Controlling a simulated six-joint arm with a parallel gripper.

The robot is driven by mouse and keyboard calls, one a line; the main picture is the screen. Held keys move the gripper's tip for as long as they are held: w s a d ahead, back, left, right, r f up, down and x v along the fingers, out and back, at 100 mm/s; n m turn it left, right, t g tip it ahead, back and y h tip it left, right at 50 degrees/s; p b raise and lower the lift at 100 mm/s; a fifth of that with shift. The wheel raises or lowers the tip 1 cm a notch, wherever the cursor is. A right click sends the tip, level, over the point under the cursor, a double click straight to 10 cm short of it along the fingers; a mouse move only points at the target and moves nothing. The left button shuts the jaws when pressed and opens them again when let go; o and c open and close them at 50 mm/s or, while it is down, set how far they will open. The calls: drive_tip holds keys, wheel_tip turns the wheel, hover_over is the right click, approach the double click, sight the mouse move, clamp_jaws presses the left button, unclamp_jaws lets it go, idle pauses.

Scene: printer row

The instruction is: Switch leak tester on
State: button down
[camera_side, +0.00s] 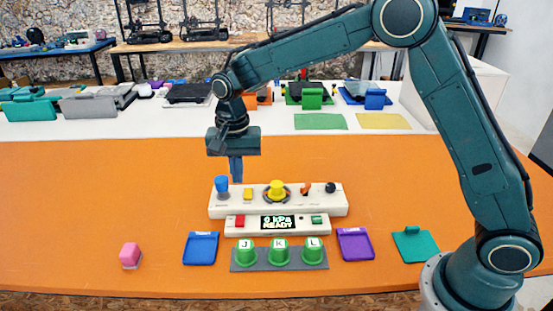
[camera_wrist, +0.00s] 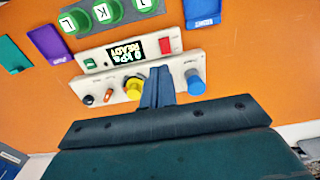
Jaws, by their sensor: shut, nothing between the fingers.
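The leak tester is a white control panel (camera_side: 225,209) with a lower display strip (camera_side: 258,232). Its lit screen (camera_side: 278,222) reads "0 kPa READY". A red switch (camera_side: 240,221) is left of the screen and a green one (camera_side: 317,219) is right. The panel carries a blue knob (camera_side: 222,184), a small yellow button (camera_side: 248,194), a large yellow knob (camera_side: 277,189), an orange lever (camera_side: 306,189) and a black knob (camera_side: 330,187). My gripper (camera_side: 237,180) is shut and empty, pointing down over the panel's back edge. In the wrist view its fingers (camera_wrist: 157,85) hide the small yellow button.
Green cups (camera_side: 280,253) marked J, K, L stand on a grey strip in front. Blue (camera_side: 201,249), purple (camera_side: 354,245) and green (camera_side: 415,245) trays flank them. A pink block (camera_side: 130,255) lies at left. The orange table (camera_side: 90,200) is clear at left.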

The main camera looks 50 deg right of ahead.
sight(243, 221)
drive_tip(key=shift+f, duration=0.1)
wheel_tip(243, 221, down, 14)
drive_tip(key=shift+r, duration=0.1)
idle(0.9)
drive_tip(key=shift+s+f, duration=0.1)
drive_tip(key=shift+f, duration=0.1)
drive_tip(key=shift+d+r, duration=0.1)
idle(0.5)
drive_tip(key=shift+w+d+r, duration=0.25)
drive_tip(key=shift+w+d, duration=0.15)
drive_tip(key=shift+w, duration=0.15)
drive_tip(key=shift+r, duration=0.15)
wheel_tip(243, 221, up, 14)
drive_tip(key=s+a, duration=0.1)
drive_tip(key=shift+s+a+f, duration=0.2)
drive_tip(key=shift+s+a, duration=0.15)
idle(0.4)
idle(0.3)
